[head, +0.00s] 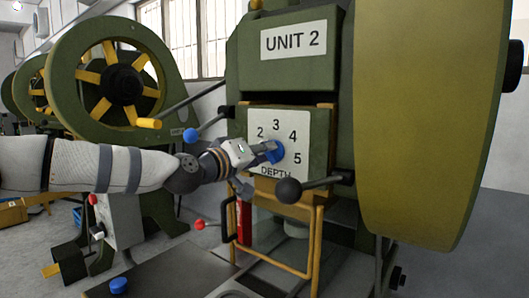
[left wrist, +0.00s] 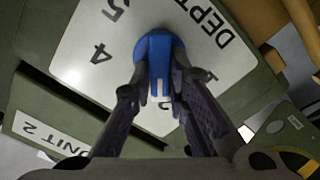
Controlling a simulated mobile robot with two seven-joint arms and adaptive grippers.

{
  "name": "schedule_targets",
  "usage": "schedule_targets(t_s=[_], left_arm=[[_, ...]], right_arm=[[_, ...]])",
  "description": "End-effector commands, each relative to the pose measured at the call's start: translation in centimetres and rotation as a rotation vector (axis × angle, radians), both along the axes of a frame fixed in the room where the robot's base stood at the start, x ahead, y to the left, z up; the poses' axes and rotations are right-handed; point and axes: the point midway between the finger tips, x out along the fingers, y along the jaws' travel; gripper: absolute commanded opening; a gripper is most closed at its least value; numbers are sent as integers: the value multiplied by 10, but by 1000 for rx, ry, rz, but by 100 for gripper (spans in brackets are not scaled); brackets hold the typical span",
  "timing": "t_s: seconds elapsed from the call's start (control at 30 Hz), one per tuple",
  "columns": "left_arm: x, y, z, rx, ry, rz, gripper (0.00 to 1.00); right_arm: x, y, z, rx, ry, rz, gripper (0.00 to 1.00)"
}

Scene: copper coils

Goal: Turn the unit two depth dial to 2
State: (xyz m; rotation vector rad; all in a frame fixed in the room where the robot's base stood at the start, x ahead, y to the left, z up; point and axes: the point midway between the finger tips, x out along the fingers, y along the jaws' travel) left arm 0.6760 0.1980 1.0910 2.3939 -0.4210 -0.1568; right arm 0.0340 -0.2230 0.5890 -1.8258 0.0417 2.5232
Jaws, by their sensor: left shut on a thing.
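The unit two depth dial is a blue knob (head: 276,153) on a white plate (head: 291,120) marked 2, 3, 4, 5 and DEPTH, below the UNIT 2 sign (head: 293,42). My left gripper (head: 265,149) reaches in from the left and is shut on the knob. The gripper covers the plate's lower left part in the head view. In the left wrist view, the knob (left wrist: 157,45) sits between the two dark fingers of the gripper (left wrist: 160,85), with 4, 5 and DEPTH beside it. My right gripper is out of view.
A black ball-ended lever (head: 289,190) sticks out just below the dial. A blue-ended lever (head: 191,135) is above my left arm. A yellow guard frame (head: 317,250) hangs below. A large olive-yellow wheel cover (head: 420,120) stands at right, and a spoked flywheel (head: 75,90) at left.

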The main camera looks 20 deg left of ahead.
Motion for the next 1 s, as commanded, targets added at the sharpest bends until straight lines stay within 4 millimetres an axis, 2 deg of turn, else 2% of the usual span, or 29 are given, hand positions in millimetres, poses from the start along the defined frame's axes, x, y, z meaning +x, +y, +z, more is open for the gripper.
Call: schedule_targets(t_s=[0.33,0.87,0.9,1.0], left_arm=[[0,0,-2,-124,48,-1,0],[0,0,-2,-147,56,-3,0],[0,0,-2,-146,56,-3,17],[0,0,-2,-146,55,-2,35]], right_arm=[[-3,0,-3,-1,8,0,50],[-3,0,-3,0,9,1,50],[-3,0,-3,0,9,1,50],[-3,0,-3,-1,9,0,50]])
